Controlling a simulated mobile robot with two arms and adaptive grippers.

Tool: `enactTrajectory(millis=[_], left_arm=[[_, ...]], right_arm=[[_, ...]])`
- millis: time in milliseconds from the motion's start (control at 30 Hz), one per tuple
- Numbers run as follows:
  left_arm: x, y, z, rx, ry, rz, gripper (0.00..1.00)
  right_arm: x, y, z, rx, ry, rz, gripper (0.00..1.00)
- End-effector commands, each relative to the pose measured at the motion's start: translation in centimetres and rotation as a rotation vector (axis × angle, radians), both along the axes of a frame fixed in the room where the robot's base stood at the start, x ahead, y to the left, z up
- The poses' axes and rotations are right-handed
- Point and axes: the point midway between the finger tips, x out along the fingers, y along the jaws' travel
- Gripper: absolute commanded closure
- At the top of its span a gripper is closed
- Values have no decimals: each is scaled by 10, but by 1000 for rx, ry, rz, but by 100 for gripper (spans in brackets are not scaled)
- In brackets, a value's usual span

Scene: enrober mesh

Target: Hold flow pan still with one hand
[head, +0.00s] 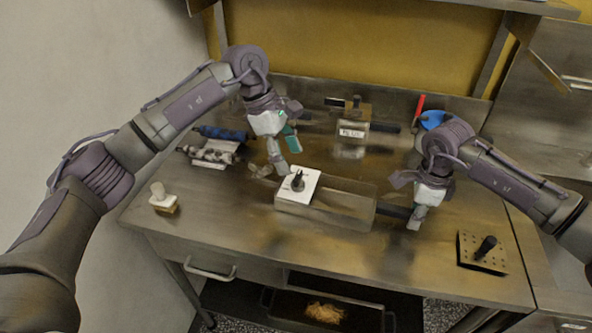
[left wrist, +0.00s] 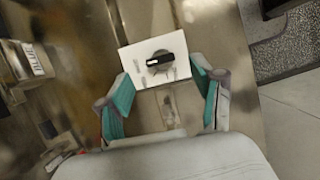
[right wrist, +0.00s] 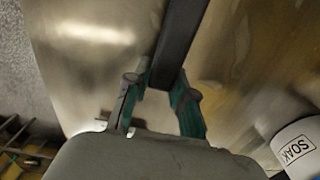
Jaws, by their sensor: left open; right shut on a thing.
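The flow pan (head: 348,212) looks like a long metal trough on the steel bench, with a dark handle (head: 394,211) at its right end. A white plate with a black knob (head: 298,184) sits at its left end; the plate also shows in the left wrist view (left wrist: 141,68). My right gripper (head: 416,215) is shut on the dark handle, which runs between its fingers in the right wrist view (right wrist: 180,45). My left gripper (head: 285,158) is open and empty just above and behind the white plate, its fingers to either side of the knob in the left wrist view.
A labelled block (head: 352,131) stands at the back. Rollers (head: 210,153) lie at the back left, a white-topped brush (head: 162,198) at the front left. A perforated plate with a black grip (head: 483,250) lies at the right. A container marked SOAK (right wrist: 296,146) shows in the right wrist view.

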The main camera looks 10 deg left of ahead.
Motion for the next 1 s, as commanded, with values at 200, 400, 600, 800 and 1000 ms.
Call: enactTrajectory(millis=[200,400,600,800,1000], left_arm=[[-1,-14,-32,-1,1,0,33],[-2,-18,-43,-1,0,1,33],[-2,-18,-43,0,-1,1,33],[-2,-18,-43,0,-1,1,57],[-2,-18,-43,0,-1,0,90]], right_arm=[[0,0,0,0,0,-1,100],[0,0,0,0,0,-1,100],[0,0,0,0,0,-1,100],[0,0,0,0,0,-1,100],[0,0,0,0,-1,-1,100]])
